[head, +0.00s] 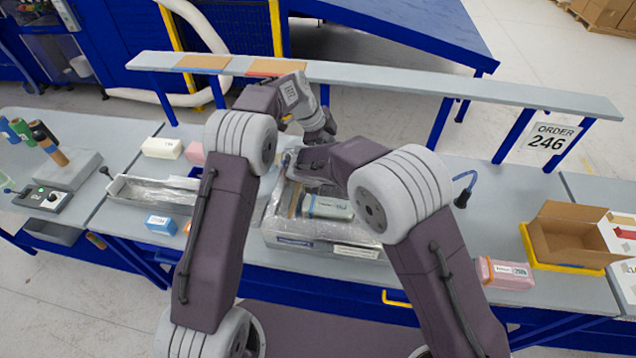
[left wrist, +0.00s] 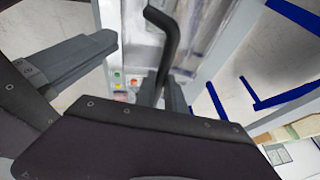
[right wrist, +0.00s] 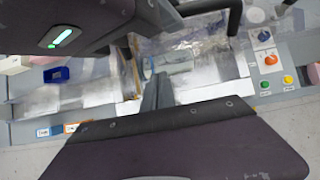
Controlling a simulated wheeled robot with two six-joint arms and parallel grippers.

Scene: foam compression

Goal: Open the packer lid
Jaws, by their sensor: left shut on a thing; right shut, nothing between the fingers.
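The packer (head: 282,241) is a grey box in the middle of the bench, with clear film and a pale green pack (head: 328,207) inside. Its lid is hard to make out behind my arms; a clear pane in a grey frame (left wrist: 228,45) shows in the left wrist view. A dark bent handle (left wrist: 168,40) runs down to my left gripper (left wrist: 168,98), which is shut on it. In the head view my left gripper (head: 325,128) is beyond the packer. My right gripper (head: 290,160) is shut and empty over the packer's far left part; it also shows in the right wrist view (right wrist: 157,92).
A film-lined tray (head: 128,190) lies left of the packer, near a blue box (head: 161,224). A pink pack (head: 504,273) and an open carton (head: 570,236) stand at the right. A raised shelf (head: 430,84) runs behind. Buttons (right wrist: 270,62) show beside the packer.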

